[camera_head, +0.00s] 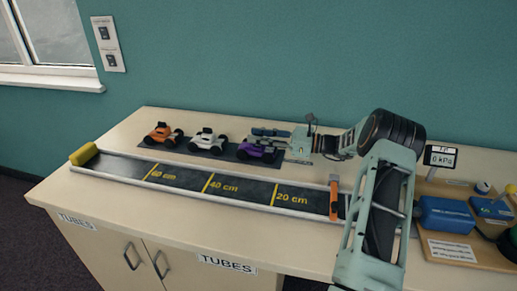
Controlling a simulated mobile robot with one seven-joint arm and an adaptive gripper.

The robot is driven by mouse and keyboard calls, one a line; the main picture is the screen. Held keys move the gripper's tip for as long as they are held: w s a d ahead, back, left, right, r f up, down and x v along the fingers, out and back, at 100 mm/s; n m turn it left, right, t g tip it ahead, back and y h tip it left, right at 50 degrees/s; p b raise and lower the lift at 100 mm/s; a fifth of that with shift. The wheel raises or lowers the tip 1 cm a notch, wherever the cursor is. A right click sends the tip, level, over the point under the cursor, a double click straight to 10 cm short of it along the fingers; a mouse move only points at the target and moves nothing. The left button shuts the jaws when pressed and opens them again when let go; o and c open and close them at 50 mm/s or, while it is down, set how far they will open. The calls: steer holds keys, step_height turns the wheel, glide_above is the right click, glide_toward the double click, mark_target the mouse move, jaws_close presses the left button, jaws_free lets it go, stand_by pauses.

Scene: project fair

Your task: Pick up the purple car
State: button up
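The purple car (249,152) stands at the right end of a row of three toy cars on a dark mat (219,153) on the counter. An orange car (158,134) and a white car (203,141) stand to its left. My gripper (270,137) reaches in from the right, with its dark fingers at the purple car's upper right side. They hide part of that car. I cannot tell whether the fingers touch it or how far apart they are.
A track (228,190) with yellow distance marks runs in front of the cars. An orange gate (334,200) and a yellow end block (83,154) stand on it. A board with a blue box (445,215) and a small display (440,156) is at the right.

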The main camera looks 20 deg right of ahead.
jaws_close()
